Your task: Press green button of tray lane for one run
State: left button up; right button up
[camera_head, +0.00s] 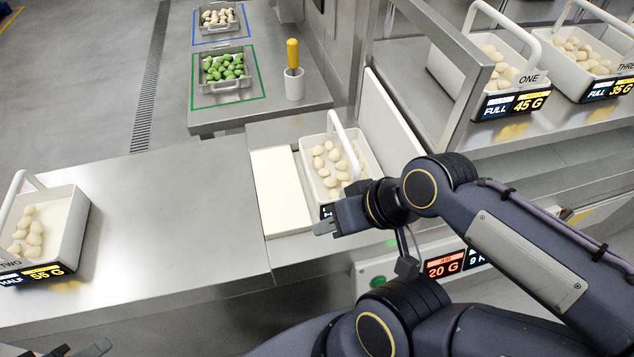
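A small green button (378,281) shows on the pale front panel (366,293) below the tray lane, left of my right forearm. A second green patch (391,243) shows higher up, partly behind my arm. My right gripper (322,227) points left, above the front edge of the tray lane and apart from the button; I cannot tell whether its fingers are apart.
A red display (445,266) reads 20 G. A tray labelled TWO (68,235) stands at the left, and full trays ONE (452,70) and THREE (569,75) at the right. Green pasta (223,67) and a yellow-handled tool (293,55) are behind. The middle steel counter (170,215) is clear.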

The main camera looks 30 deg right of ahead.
aim_at(379, 280)
jog(key=k, duration=0.3)
jog(key=k+z, duration=0.1)
jog(key=z, duration=0.3)
jog(key=k+z, duration=0.1)
jog(key=z, duration=0.25)
jog(key=l+z, duration=0.1)
jog(key=z, duration=0.3)
jog(key=k+l+z, duration=0.1)
jog(key=z, duration=0.25)
jog(key=i+j+z, duration=0.1)
jog(key=j+z, duration=0.6)
jog(key=i+j+z, duration=0.1)
jog(key=z, duration=0.3)
jog(key=i+j, duration=0.1)
